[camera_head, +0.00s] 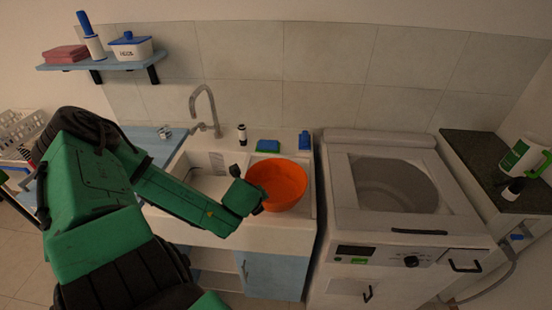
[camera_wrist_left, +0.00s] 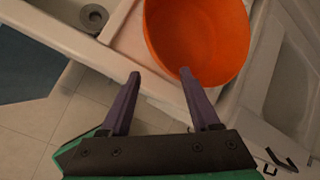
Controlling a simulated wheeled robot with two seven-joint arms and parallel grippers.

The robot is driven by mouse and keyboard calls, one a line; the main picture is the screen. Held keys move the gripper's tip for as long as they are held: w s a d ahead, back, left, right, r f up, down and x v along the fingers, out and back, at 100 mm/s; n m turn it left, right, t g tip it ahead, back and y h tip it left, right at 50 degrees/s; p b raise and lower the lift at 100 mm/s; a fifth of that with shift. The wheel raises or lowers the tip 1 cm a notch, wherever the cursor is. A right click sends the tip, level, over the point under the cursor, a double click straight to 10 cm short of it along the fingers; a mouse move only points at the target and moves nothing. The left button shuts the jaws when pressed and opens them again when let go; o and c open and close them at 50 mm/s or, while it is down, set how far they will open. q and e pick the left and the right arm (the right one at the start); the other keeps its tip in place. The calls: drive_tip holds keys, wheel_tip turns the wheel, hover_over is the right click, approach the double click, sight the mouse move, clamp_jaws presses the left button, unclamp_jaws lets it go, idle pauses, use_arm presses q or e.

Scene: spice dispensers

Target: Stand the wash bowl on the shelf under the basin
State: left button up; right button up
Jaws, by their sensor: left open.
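The orange wash bowl (camera_head: 278,185) sits upright at the right side of the white basin (camera_head: 306,217); it also fills the top of the left wrist view (camera_wrist_left: 195,35). My left gripper (camera_head: 257,205) is at the bowl's front left edge in the head view. In the left wrist view the gripper (camera_wrist_left: 160,76) is open with nothing between its fingers. Its right fingertip overlaps the bowl's rim in the picture; I cannot tell whether they touch. Under the basin an open shelf (camera_head: 217,262) shows left of a blue door, partly hidden by my arm. My right gripper is not in view.
A washing machine (camera_head: 385,225) stands right of the basin. The tap (camera_head: 206,110), a small bottle (camera_head: 242,134), a sponge (camera_head: 268,146) and a blue bottle (camera_head: 304,139) are along the basin's back. A wall shelf (camera_head: 105,62) is at upper left.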

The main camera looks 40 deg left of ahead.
use_arm(q)
drive_tip(key=a+r+m+y, duration=0.1)
drive_tip(key=a+r, duration=0.2)
drive_tip(key=a, duration=0.1)
drive_tip(key=shift+m, duration=0.3)
drive_tip(key=b+x, duration=0.1)
drive_tip(key=x, duration=0.2)
drive_tip(key=b+x, duration=0.1)
drive_tip(key=x, duration=0.2)
drive_tip(key=s+b+x, duration=0.1)
drive_tip(key=b+x, duration=0.1)
drive_tip(key=x, duration=0.1)
drive_tip(key=shift+f, duration=0.35)
drive_tip(key=shift+w+a+f+b, duration=0.15)
drive_tip(key=shift+w+f+b, duration=0.1)
drive_tip(key=shift+f+b, duration=0.05)
drive_tip(key=b+x, duration=0.3)
drive_tip(key=b, duration=0.2)
drive_tip(key=shift+f, duration=0.5)
drive_tip(key=shift+w+a+f+b, duration=0.2)
drive_tip(key=shift+w+b, duration=0.1)
drive_tip(key=shift+b, duration=0.1)
drive_tip(key=shift+w+a+r, duration=0.1)
drive_tip(key=shift+r, duration=0.15)
drive_tip(key=shift+c, duration=0.3)
clamp_jaws()
